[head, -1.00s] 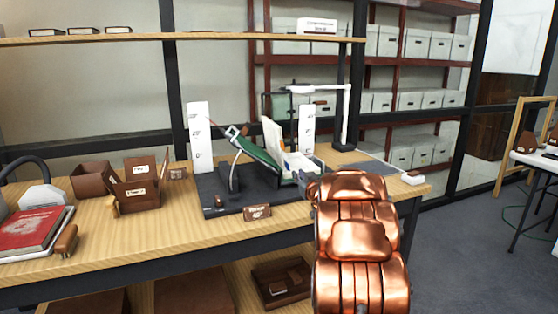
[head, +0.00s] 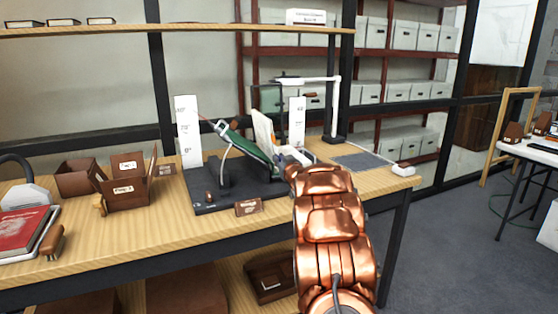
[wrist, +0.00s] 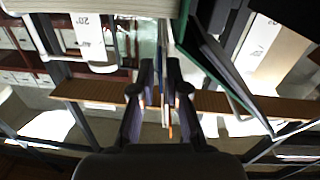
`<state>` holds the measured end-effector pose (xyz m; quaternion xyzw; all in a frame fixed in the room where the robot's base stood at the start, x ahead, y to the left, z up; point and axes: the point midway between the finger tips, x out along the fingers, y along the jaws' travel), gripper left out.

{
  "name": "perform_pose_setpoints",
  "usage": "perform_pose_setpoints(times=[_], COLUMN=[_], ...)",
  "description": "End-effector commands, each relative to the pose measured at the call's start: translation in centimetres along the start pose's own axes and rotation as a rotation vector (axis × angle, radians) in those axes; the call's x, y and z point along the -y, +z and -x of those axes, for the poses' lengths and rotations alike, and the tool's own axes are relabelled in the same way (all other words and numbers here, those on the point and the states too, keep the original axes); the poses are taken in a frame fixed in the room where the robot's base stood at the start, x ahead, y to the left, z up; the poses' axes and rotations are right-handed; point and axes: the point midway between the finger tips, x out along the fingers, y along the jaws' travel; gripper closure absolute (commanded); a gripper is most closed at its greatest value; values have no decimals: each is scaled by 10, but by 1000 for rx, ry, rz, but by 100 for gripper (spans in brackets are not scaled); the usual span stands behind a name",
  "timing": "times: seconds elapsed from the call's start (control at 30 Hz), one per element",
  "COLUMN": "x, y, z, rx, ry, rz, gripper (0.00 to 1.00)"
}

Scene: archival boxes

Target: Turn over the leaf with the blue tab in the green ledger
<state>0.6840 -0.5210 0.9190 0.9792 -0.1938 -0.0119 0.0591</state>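The green ledger (head: 250,148) lies propped open on a dark cradle (head: 217,197), its left cover sloping up to the left. A pale part of its pages (head: 264,130) stands steeply up at the middle. My gripper (wrist: 160,70) is at the ledger's right side, mostly hidden behind my copper arm in the head view. In the wrist view its two fingers are close together, with thin leaf edges (wrist: 162,40) and a small orange strip between them. Whether the fingers pinch a leaf is unclear. The green cover (wrist: 228,70) is right of the fingers there. I cannot make out the blue tab.
Upright white scales stand left (head: 187,130) and right (head: 297,120) of the ledger. A white lamp arm (head: 334,105) rises behind it. Brown boxes (head: 128,192) and a red book (head: 24,230) lie left.

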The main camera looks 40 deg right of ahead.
Motion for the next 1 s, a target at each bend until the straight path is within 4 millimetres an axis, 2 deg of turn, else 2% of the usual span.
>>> perform_pose_setpoints(times=[0.4,0.57,1.0], x=[1,1,1], y=[0,0,0], z=[-5,-5,-5], rx=[0,0,0], ry=[-1,-1,-1], rz=[0,0,0], gripper=[86,100,100])
